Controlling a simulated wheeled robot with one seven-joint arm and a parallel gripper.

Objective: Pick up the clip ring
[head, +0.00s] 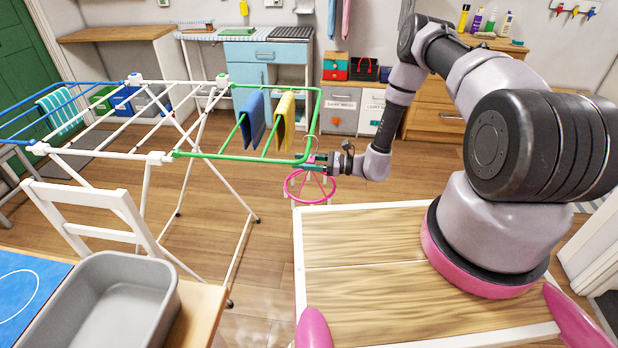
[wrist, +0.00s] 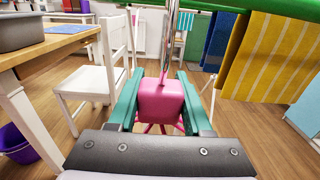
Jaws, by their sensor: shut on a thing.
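The clip ring (head: 311,187) is a pink hoop with thin spokes, a pink hub and a metal hook on top. It hangs below the near right corner of the green end of the drying rack (head: 229,158). In the wrist view its pink block (wrist: 161,101) sits between the green fingers of my gripper (wrist: 158,98), which is shut on it. A metal stem rises from the block towards the green bar (wrist: 220,4). I cannot tell whether the hook still bears on the bar. The hoop is mostly hidden in the wrist view.
A blue cloth (head: 252,120) and a yellow cloth (head: 285,122) hang on the rack close to my gripper. A white chair (head: 95,205) and a table with a grey tub (head: 105,300) stand at the left. Open floor (head: 400,178) lies behind my arm.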

